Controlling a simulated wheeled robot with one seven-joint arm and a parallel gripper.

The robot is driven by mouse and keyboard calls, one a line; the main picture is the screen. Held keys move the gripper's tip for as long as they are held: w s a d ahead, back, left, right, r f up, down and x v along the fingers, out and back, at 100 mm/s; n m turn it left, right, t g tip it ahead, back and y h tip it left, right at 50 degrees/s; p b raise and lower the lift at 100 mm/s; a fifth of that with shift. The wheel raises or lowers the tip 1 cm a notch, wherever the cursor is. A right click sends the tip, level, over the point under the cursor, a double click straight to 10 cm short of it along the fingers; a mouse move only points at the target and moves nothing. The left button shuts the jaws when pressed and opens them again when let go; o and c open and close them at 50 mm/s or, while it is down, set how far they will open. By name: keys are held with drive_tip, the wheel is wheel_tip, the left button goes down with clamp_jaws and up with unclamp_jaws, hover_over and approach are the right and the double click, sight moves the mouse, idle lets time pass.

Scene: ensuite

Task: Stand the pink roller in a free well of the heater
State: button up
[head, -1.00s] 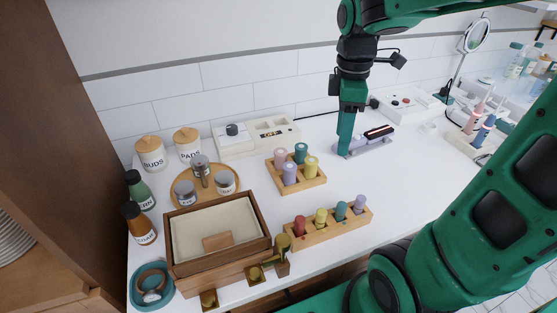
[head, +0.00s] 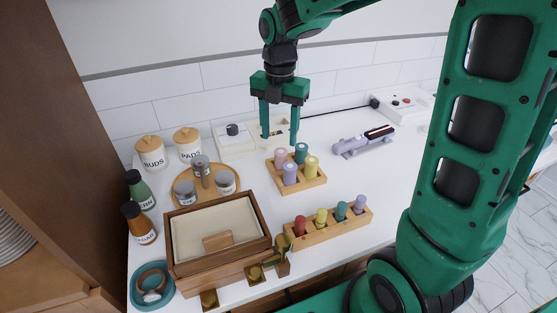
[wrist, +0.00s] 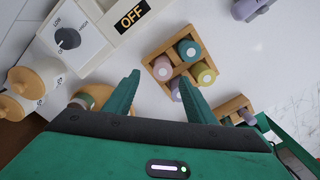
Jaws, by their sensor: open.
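The pink roller (head: 281,157) stands in a square wooden holder (head: 303,187) with a teal, a yellow and a lavender roller. In the wrist view the pink roller (wrist: 162,68) shows end-on, just beyond my gripper (wrist: 159,79). In the head view my gripper (head: 279,139) points down, open and empty, above and behind the holder, its right fingertip close to the pink and teal rollers. The white heater (head: 234,146), with a dark dial, stands against the wall, partly hidden by my fingers. The wrist view shows the heater's dial and "OFF" panel (wrist: 131,15); its wells cannot be made out.
A long wooden rack (head: 330,232) of small rollers stands in front. A lavender iron (head: 362,141) lies to the right. A round tray with jars (head: 224,183) and a wooden box (head: 218,221) stand left. Clear counter lies right of the holder.

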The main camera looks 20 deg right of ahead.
sight(281, 151)
drive_tip(key=shift+s+d+f, duration=0.1)
drive_tip(key=shift+f, duration=1.65)
drive_tip(key=shift+s+d+f, duration=0.1)
drive_tip(key=shift+f, duration=1.6)
drive_tip(key=c, duration=1.1)
